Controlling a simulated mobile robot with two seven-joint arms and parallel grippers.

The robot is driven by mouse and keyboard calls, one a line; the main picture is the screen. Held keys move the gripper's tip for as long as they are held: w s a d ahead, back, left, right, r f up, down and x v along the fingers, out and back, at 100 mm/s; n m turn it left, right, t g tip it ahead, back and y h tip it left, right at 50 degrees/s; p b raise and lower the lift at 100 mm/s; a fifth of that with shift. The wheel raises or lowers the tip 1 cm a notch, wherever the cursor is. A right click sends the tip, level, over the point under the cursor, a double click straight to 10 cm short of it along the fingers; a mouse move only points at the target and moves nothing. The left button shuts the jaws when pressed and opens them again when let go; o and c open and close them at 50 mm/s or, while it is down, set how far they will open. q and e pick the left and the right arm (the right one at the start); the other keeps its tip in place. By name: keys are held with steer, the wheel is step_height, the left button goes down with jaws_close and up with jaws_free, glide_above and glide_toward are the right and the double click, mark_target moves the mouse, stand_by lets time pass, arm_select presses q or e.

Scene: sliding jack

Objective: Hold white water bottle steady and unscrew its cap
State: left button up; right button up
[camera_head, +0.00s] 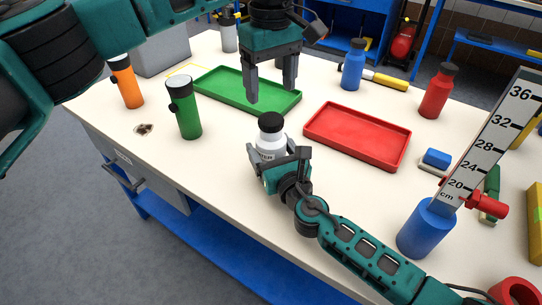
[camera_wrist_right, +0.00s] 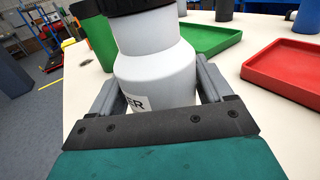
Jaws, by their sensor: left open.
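The white water bottle (camera_head: 270,148) stands upright on the workbench with its black cap (camera_head: 271,122) on. The bottle's white body (camera_wrist_right: 155,75) fills the middle of the right wrist view, where the cap is cut off at the top edge. My right gripper (camera_head: 277,155) is low at the bottle, with one finger on each side of its body. I cannot tell whether both fingers press on it. My left gripper (camera_head: 271,92) points down above the cap, open and empty, its fingers apart from the cap.
A green tray (camera_head: 222,92) lies behind the bottle and a red tray (camera_head: 340,155) to its right. A green bottle (camera_head: 185,112) and an orange bottle (camera_head: 127,85) stand at the left. A blue holder with a ruler (camera_head: 425,230) stands at the right.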

mark_target(271, 119)
steer(key=c, duration=1.2)
steer(key=shift+c, duration=0.7)
arm_select(q)
steer(key=shift+m, duration=0.6)
arm_select(e)
jaws_close()
arm_select(q)
steer(key=m, duration=0.2)
steer(key=shift+m, duration=0.4)
steer(key=m, duration=0.4)
steer(key=shift+f+m, duration=0.1)
steer(key=shift+m, duration=0.3)
steer(key=shift+f, duration=3.95)
steer(key=shift+c, duration=0.2)
